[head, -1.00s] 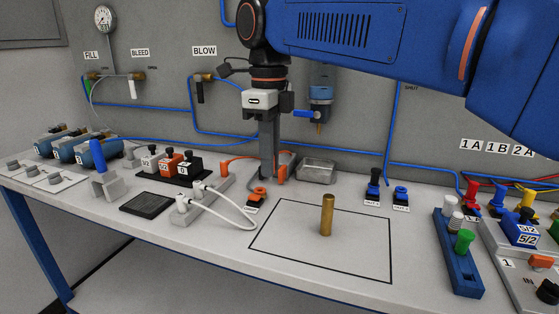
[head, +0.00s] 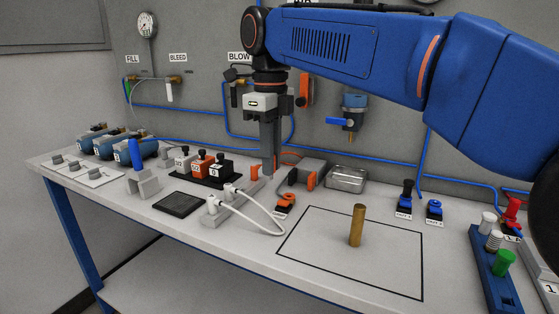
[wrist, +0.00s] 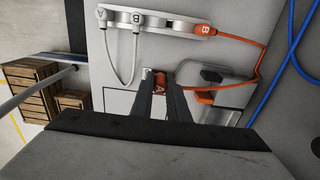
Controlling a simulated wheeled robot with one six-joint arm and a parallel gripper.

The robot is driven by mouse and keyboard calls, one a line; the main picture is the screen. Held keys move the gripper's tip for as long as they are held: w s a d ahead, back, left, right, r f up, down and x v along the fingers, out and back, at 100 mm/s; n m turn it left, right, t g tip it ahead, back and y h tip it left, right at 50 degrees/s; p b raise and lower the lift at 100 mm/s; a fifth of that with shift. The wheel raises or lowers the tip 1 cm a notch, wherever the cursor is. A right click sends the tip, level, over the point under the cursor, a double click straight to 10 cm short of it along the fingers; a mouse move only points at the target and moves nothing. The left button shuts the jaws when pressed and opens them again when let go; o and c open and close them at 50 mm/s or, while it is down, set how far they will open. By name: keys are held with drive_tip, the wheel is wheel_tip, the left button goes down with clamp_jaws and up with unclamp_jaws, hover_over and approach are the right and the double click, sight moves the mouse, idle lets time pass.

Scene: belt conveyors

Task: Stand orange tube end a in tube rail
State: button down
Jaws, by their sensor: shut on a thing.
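The tube rail (head: 211,215) is a pale bar on the bench, left of my gripper (head: 268,174) in the head view; in the wrist view it lies across the top (wrist: 150,19). A white tube (wrist: 118,78) has ends A and B standing in it. Orange tube end B (wrist: 205,30) stands at the rail's right end in the wrist view. The orange tube (wrist: 262,62) loops from there back towards my gripper. My gripper (wrist: 163,80) is shut on orange tube end A (wrist: 160,87), apart from the rail. The fingers partly hide this end.
A grey clamp with orange pads (head: 309,180) stands just right of my gripper, with an orange-topped button (head: 286,201) in front. A brass cylinder (head: 357,226) stands inside a black outline. A metal tray (head: 345,179) is behind. A dark pad (head: 180,204) lies left of the rail.

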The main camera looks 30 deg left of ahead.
drive_tip(key=a, duration=0.8)
drive_tip(key=shift+w+a, duration=0.15)
drive_tip(key=shift+w, duration=0.1)
idle(0.4)
drive_tip(key=shift+f, duration=2.2)
drive_tip(key=shift+f, duration=1.1)
idle(1.2)
drive_tip(key=c, duration=1.2)
unclamp_jaws()
drive_tip(key=shift+r, duration=0.15)
drive_tip(key=shift+r, duration=3.4)
